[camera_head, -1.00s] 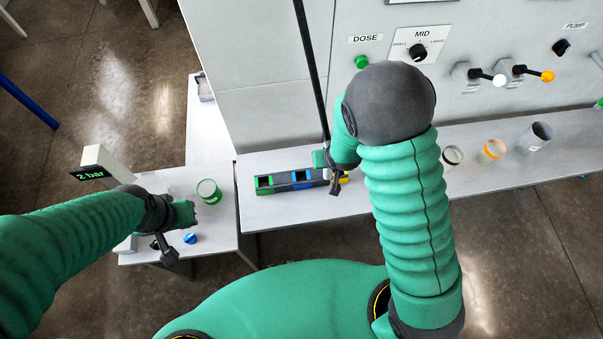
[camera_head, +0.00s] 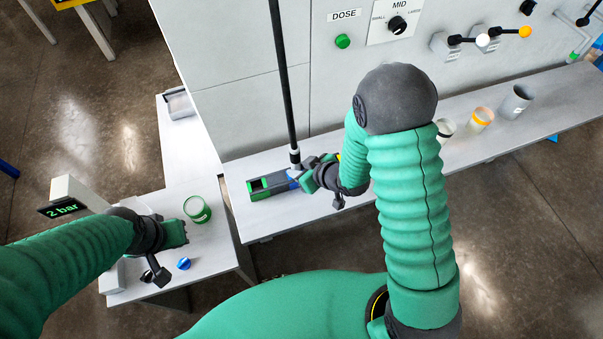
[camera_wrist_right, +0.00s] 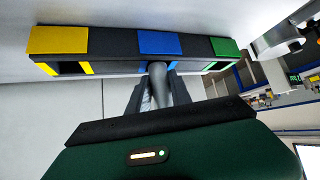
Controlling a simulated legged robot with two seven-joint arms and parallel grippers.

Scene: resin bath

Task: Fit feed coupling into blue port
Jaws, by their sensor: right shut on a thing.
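The port block (camera_head: 278,183) lies on the bench with green, blue and yellow ports. In the head view my right gripper (camera_head: 303,177) is at the blue port (camera_head: 292,174), largely covering it. I cannot tell whether the tip is inside the opening. My left gripper (camera_head: 180,234) hangs over the side table; its jaws are not clear.
Several cups, including an orange-banded one (camera_head: 480,119), stand right on the bench. The panel (camera_head: 340,85) rises behind.

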